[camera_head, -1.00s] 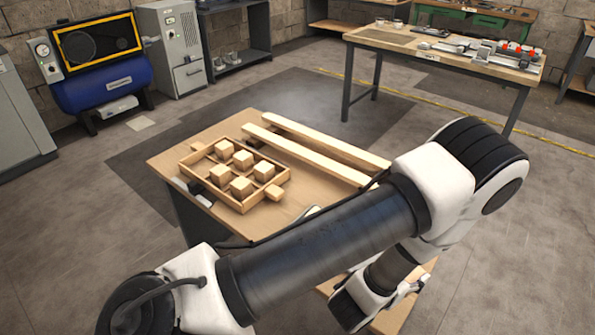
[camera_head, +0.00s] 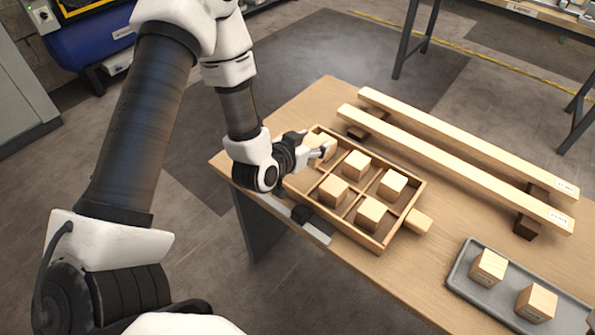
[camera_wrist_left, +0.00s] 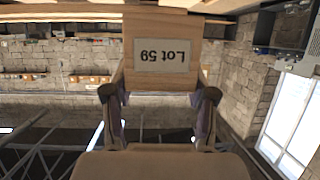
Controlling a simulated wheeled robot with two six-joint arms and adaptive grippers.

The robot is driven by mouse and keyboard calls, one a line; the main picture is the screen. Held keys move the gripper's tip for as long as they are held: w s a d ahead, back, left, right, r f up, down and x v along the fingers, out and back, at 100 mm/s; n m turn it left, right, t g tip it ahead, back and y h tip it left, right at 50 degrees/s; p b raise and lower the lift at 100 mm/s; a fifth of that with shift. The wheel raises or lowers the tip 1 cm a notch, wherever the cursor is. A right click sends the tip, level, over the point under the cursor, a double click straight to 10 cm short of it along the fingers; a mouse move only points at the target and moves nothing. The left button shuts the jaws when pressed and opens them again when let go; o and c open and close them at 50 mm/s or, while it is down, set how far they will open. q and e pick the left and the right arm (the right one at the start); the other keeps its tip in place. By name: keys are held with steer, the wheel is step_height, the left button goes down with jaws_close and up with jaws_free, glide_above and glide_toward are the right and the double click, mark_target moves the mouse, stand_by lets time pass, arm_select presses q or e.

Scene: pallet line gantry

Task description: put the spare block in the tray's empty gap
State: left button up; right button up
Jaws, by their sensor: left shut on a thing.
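My left gripper (camera_head: 322,151) is shut on a pale wooden block (camera_head: 318,141), at the far-left part of the wooden tray. In the left wrist view the block (camera_wrist_left: 159,28) sits between the fingers, its "Lot 59" label upside down in the picture. I cannot tell how high it is above the tray floor. The divided wooden tray (camera_head: 408,208) holds other blocks, including one in the middle (camera_head: 355,164) and one near the right (camera_head: 392,184). The near-left compartment (camera_head: 301,180) looks empty, partly covered by the gripper. The far-left compartment is hidden. My right gripper is out of view.
A grey tray (camera_head: 456,283) with two labelled blocks (camera_head: 488,267) stands at the right of the table (camera_head: 370,283). Two long beams (camera_head: 455,168) lie on dark supports behind the wooden tray. A tab (camera_head: 418,222) sticks out of the wooden tray's right side.

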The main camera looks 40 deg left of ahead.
arm_select(q)
steer(key=a+b, duration=0.1)
steer(key=a, duration=0.3)
steer(key=b, duration=0.2)
glide_above(302, 187)
steer(key=w+a, duration=0.2)
steer(key=a, duration=0.1)
steer(key=shift+m+h, duration=0.4)
steer(key=f, duration=0.9)
steer(key=shift+w+d+f, duration=0.1)
steer(key=shift+w+d, duration=0.05)
steer(key=shift+d, duration=0.05)
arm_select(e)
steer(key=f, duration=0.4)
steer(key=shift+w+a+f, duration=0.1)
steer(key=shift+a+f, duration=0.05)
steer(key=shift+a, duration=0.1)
arm_select(q)
steer(key=o, duration=1.2)
steer(key=shift+f, duration=0.1)
steer(key=shift+c, duration=0.2)
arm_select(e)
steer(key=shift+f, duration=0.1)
